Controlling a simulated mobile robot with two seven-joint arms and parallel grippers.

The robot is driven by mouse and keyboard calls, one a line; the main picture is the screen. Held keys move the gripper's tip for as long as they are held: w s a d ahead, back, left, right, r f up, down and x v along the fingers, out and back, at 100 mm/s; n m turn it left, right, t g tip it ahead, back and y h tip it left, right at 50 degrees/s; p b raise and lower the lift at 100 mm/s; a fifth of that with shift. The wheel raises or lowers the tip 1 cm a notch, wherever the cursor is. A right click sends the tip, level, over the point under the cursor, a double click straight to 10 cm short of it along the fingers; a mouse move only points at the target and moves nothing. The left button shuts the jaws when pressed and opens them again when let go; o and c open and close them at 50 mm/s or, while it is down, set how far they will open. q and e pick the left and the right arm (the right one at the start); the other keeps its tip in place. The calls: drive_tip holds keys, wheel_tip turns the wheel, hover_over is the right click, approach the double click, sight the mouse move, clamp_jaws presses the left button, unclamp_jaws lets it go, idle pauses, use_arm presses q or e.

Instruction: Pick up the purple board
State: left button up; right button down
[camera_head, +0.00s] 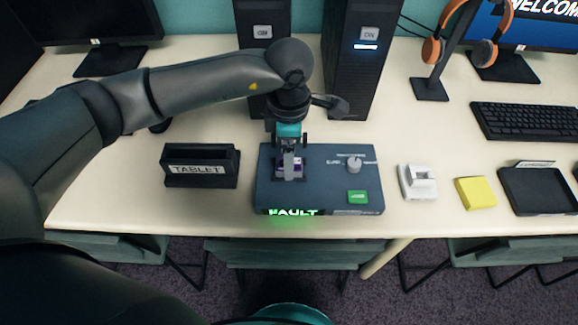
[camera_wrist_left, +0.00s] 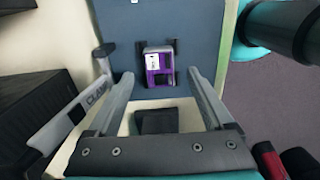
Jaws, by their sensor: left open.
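The purple board (camera_head: 297,166) is a small purple piece with pale and dark parts. It sits on the dark blue test station (camera_head: 325,195), on its left half, partly hidden by my left gripper (camera_head: 289,165) in the head view. In the left wrist view the purple board (camera_wrist_left: 152,64) lies ahead, near the line between the tips of my open left gripper (camera_wrist_left: 162,76). The fingers stand apart on either side, with no clear contact. The station has a knob, a green button and a lit green "FAULT" sign on its front. My right gripper is not in view.
A black tablet holder (camera_head: 201,170) stands left of the station. To the right are a white device (camera_head: 418,182), a yellow block (camera_head: 475,193) and a black tray (camera_head: 536,192). Two dark computer towers (camera_head: 357,70) stand behind. The table's front edge is close before the station.

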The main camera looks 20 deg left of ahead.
use_arm(q)
wheel_tip(320, 180, down, 3)
drive_tip(key=shift+r, duration=0.1)
clamp_jaws()
idle(0.7)
